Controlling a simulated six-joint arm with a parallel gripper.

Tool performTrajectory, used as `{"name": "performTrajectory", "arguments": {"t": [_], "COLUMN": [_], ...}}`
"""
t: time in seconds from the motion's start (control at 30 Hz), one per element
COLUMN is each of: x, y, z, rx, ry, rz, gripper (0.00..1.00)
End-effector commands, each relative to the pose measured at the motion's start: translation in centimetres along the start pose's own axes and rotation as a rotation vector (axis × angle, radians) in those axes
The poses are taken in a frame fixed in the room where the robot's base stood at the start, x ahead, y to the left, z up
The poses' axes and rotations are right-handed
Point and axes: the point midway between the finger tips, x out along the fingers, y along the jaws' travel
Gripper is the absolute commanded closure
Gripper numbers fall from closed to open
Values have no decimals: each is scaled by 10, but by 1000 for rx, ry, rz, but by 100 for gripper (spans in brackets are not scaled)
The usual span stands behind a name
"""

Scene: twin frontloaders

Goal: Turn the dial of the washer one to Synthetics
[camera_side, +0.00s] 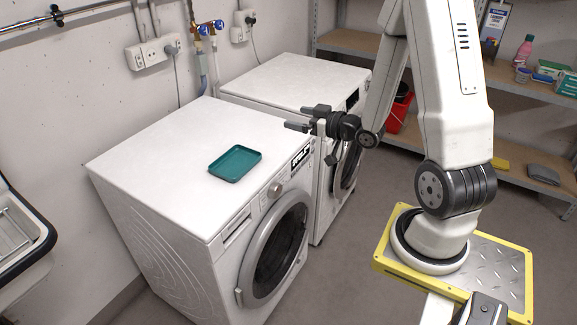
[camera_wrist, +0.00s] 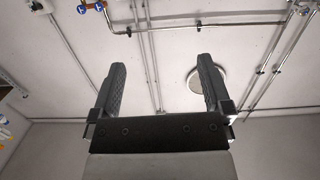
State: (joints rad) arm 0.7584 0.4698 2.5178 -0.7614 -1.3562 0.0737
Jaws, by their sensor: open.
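Two white front-loading washers stand side by side against the wall. The near washer (camera_side: 150,185) has a round silver dial (camera_side: 275,189) on its front panel, beside a dark display (camera_side: 300,157) and above its round door (camera_side: 277,248). The far washer (camera_side: 290,80) has a dark display on its front, and my arm partly covers that front. I cannot tell which is washer one, nor read the dial's marks. My gripper (camera_side: 299,118) is open and empty, above and in front of the washers.
A teal tray (camera_side: 235,163) lies on the near washer's top. Wall pipes and blue-handled taps (camera_side: 210,28) are behind the washers. Shelves (camera_side: 530,85) with bottles and boxes stand at the right, near a red bucket (camera_side: 400,112). The floor before the near washer looks clear.

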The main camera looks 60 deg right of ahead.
Motion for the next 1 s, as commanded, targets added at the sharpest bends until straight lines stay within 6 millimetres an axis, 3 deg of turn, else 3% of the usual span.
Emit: {"name": "performTrajectory", "arguments": {"t": [0.13,0.47,1.0], "x": [-14,-6,5], "y": [7,3,-1], "z": [-4,51,158], "rx": [38,38,35], "ry": [107,100,100], "rz": [-9,-13,-12], "gripper": [0,0,0]}}
